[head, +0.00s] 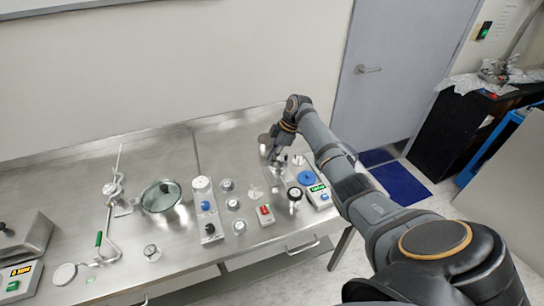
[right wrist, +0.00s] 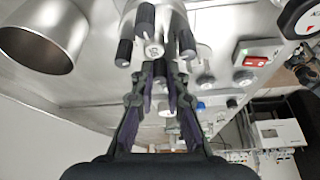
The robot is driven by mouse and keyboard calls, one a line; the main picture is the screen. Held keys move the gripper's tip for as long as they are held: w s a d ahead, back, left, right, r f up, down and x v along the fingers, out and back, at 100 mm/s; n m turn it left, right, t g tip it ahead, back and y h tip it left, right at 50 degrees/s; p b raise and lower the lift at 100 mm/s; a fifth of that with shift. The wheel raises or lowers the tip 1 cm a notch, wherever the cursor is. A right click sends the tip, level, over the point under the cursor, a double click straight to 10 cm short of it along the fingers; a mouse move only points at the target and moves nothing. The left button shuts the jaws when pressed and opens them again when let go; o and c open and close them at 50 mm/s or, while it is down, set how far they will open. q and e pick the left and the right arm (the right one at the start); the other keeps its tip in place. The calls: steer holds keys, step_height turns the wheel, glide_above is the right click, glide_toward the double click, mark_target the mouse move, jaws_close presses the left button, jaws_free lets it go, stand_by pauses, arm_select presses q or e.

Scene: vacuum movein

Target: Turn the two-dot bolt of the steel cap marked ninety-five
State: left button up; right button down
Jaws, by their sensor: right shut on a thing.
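In the right wrist view, a steel cap (right wrist: 177,17) with several black-sleeved bolts around it is at the top middle. One bolt with a pale round end face (right wrist: 152,49) points toward the camera; its dots are too small to read. My right gripper (right wrist: 160,84) is shut on a dark bolt (right wrist: 172,76) below the cap, between the dark fingers. I cannot tell its dot count, and no ninety-five mark is readable. In the head view my right gripper (head: 275,152) is low over the right part of the bench and hides most of the cap. My left gripper is not in view.
The steel bench (head: 165,235) holds a glass-lidded pot (head: 161,197), a clamp stand (head: 122,205), a red switch box (head: 265,214) and a scale with a blue disc (head: 307,178). A steel cup (right wrist: 42,32) stands close by the gripper. Small dials stand mid-bench.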

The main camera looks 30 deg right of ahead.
steer(key=m+p, duration=0.2)
steer(key=m+t+p, duration=0.1)
steer(key=m+p, duration=0.1)
steer(key=p, duration=0.1)
steer(key=shift+r+h+p, duration=0.3)
steer(key=shift+r+h, duration=0.05)
steer(key=shift+h, duration=0.05)
steer(key=m+p, duration=0.2)
steer(key=shift+f+t+h+p, duration=0.1)
steer(key=shift+t+h+p, duration=0.2)
steer(key=shift+t+h, duration=0.1)
steer(key=shift+a+f+m+p, duration=0.15)
steer(key=shift+m+p, duration=0.25)
steer(key=shift+m, duration=0.2)
steer(key=c, duration=1.4)
jaws_free()
steer(key=shift+o, duration=0.2)
